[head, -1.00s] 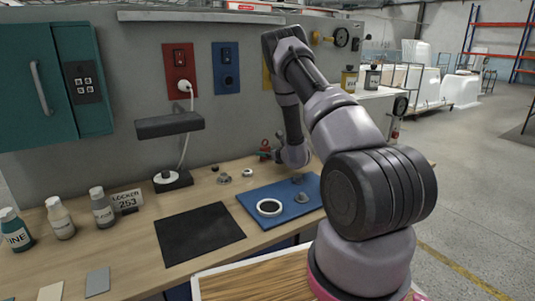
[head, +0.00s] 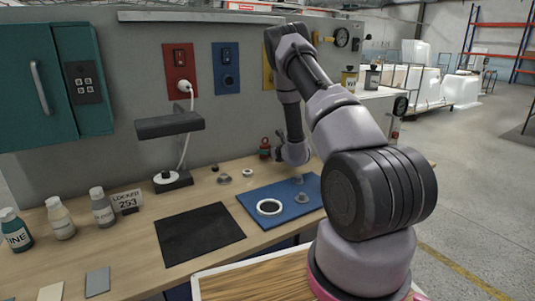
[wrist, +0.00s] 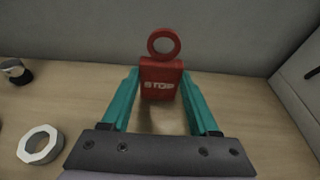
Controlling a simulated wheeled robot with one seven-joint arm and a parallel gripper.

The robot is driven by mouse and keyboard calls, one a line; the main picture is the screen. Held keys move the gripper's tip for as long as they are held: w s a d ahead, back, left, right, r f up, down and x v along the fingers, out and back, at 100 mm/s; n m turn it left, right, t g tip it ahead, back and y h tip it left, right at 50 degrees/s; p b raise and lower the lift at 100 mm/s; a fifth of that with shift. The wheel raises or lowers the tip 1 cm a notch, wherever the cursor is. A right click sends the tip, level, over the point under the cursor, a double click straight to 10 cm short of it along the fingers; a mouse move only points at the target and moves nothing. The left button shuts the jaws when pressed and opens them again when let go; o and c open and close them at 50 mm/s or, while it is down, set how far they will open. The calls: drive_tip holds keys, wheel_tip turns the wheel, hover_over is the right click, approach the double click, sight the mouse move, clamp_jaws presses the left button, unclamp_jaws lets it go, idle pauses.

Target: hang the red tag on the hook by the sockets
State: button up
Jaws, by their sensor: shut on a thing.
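The red tag (wrist: 162,80) is a block marked STOP with a red ring on its top. It stands upright between the teal fingers of my gripper (wrist: 162,98) in the wrist view, which are shut on it. In the head view the tag (head: 265,150) is small, near the back of the bench, just left of my gripper (head: 278,150). I cannot tell whether it touches the bench. The red socket panel (head: 180,68) and blue socket panel (head: 226,68) are on the grey wall. A yellow panel (head: 268,78) is partly behind my arm. I cannot make out the hook.
A lamp (head: 170,126) with a white cord stands left of the tag. A blue mat (head: 258,197) holds a white-rimmed ring and small metal parts. A black mat (head: 200,235) lies in front. A hex ring (wrist: 40,146) lies nearby.

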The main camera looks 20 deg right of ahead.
drive_tip(key=shift+r, duration=2.55)
